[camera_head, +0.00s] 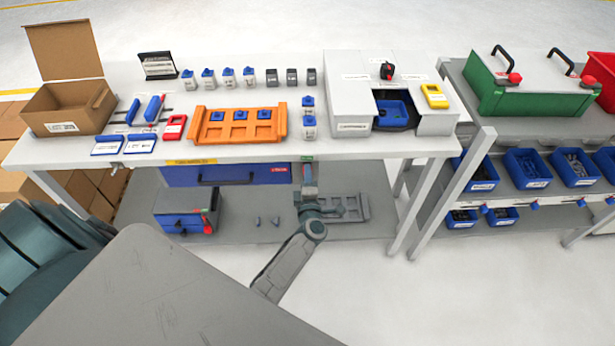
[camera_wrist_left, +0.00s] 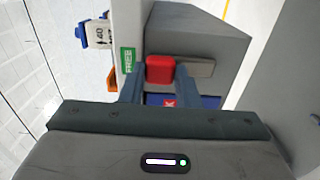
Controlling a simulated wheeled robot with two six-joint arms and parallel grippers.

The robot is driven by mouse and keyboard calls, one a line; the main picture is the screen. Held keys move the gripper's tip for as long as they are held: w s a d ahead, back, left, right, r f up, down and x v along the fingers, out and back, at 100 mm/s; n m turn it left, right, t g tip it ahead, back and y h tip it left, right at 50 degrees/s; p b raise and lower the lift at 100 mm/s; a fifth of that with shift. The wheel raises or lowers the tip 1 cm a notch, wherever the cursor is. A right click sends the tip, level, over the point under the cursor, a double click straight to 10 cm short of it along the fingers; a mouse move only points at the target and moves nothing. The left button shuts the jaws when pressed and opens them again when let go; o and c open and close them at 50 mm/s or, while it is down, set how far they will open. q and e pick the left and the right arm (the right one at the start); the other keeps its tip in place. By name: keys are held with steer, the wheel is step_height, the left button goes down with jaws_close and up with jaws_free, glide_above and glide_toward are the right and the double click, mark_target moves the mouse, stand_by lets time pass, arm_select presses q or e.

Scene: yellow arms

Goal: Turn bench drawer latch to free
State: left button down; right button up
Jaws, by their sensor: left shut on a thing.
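The bench drawer (camera_head: 240,176) is a blue front under the white bench top, with a dark handle and a red label at its right end. The latch (camera_wrist_left: 159,69) shows in the left wrist view as a red block between my fingers. A green label reading FREE (camera_wrist_left: 128,60) is just left of it, and a red label (camera_wrist_left: 168,101) is below it. My left gripper (camera_head: 309,178) is at the right end of the drawer, under the bench edge. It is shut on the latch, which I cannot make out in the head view. My right gripper is not in view.
The bench top (camera_head: 240,152) carries an orange tray (camera_head: 215,131), blue-topped blocks and a grey housing (camera_head: 345,95). A lower shelf (camera_head: 260,238) holds a small blue drawer box (camera_head: 180,222). A rack with blue bins (camera_head: 525,168) stands at right.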

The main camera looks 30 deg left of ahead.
arm_select(q)
steer(key=c, duration=1.1)
jaws_free()
steer(key=shift+d, duration=0.1)
steer(key=shift+b+v, duration=1.35)
steer(key=shift+v, duration=4.1)
